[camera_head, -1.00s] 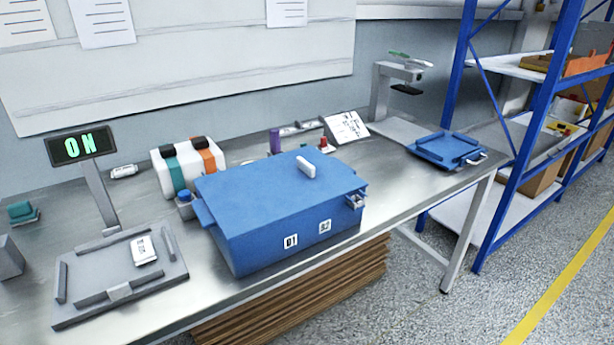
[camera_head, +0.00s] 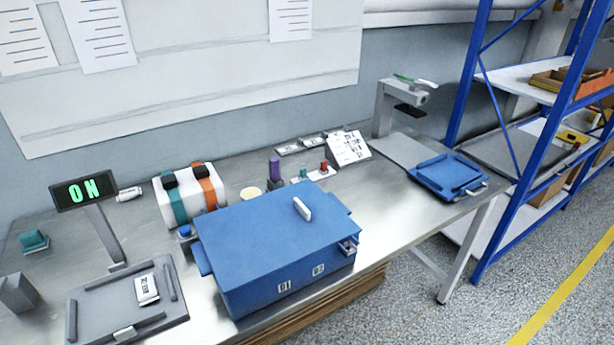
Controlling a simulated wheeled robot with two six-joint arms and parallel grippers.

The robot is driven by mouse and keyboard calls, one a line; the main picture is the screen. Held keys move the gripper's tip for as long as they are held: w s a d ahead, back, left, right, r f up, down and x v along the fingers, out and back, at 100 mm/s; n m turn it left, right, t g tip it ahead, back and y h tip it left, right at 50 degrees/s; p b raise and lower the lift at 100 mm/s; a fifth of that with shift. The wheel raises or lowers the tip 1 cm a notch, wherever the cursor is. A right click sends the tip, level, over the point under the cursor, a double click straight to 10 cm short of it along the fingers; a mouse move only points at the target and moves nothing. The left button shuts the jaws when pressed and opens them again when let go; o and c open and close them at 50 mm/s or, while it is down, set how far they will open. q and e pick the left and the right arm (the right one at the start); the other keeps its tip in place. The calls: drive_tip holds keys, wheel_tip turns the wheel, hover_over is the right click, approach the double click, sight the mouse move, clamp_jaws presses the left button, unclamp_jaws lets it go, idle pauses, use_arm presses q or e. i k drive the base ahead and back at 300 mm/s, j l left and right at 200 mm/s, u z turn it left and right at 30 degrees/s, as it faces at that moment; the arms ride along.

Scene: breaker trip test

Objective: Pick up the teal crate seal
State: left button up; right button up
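A small teal block (camera_head: 33,240) sits on a thin base at the far left of the bench. A white box (camera_head: 190,193) with one teal band (camera_head: 175,207) and one orange band (camera_head: 208,194), each with a black top piece, stands behind the blue crate. I cannot tell which teal thing is the crate seal. The blue crate (camera_head: 270,245) is closed, with a white handle on its lid and labels 01 and 02 on its front. Neither of my grippers shows.
A grey tray (camera_head: 88,297) holding a white labelled item (camera_head: 147,290) lies front left, beside the ON display (camera_head: 84,191). A grey block (camera_head: 18,293) stands at the left edge. A blue tray (camera_head: 449,175) lies on the right end of the bench (camera_head: 395,208). Blue shelving (camera_head: 521,150) stands beyond.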

sight(302, 175)
drive_tip(key=i+l+u, duration=0.1)
drive_tip(key=l, duration=0.25)
drive_tip(key=i+l+u, duration=0.2)
drive_tip(key=i+l, duration=0.15)
drive_tip(key=l, duration=0.35)
drive_tip(key=i+l+u, duration=0.1)
drive_tip(key=l, duration=0.25)
